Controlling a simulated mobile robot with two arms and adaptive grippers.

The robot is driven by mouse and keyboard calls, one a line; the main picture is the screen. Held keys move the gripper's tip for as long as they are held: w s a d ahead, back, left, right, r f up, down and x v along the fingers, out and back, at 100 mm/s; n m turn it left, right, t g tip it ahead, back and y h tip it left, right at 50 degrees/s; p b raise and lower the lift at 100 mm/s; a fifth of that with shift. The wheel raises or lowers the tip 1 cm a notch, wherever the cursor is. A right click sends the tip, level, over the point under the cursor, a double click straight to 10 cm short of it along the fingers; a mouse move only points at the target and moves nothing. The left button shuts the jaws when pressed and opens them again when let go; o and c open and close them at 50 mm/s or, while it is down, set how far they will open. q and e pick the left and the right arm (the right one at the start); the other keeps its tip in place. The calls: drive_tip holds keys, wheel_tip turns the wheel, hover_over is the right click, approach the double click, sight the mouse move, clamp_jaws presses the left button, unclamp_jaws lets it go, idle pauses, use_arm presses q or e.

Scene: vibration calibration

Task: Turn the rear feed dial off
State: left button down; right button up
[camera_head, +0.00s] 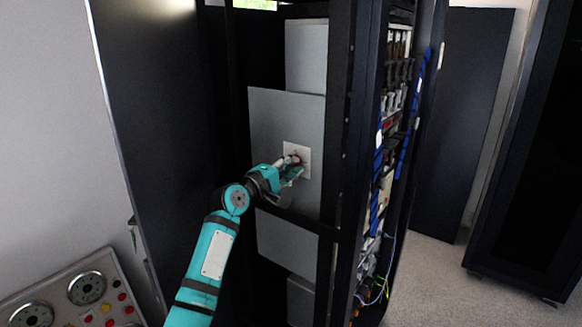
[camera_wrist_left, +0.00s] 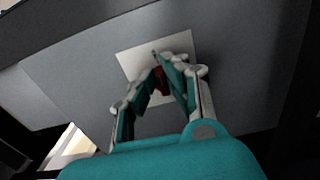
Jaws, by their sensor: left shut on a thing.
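The rear feed dial sits on a pale square plate (camera_head: 303,150) on a grey panel inside the dark rack. In the left wrist view the plate (camera_wrist_left: 130,63) shows behind my fingers, and the dial (camera_wrist_left: 160,82) is a small dark red part between the fingertips. My left gripper (camera_head: 293,164) is at the plate, and it also shows in the left wrist view (camera_wrist_left: 162,75). It is shut on the dial. The fingers hide most of the dial, so its setting cannot be read. My right gripper is not in view.
The rack's open door (camera_head: 160,110) stands at the left. Cabling and modules (camera_head: 390,130) fill the rack's right side. A control panel (camera_head: 80,295) with round gauges and buttons is at the lower left. Bare floor (camera_head: 430,275) lies at the right, beside another dark cabinet (camera_head: 530,160).

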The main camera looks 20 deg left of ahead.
use_arm(q)
drive_tip(key=c, duration=1.4)
unclamp_jaws()
drive_tip(key=shift+w, duration=0.1)
drive_tip(key=v, duration=1.2)
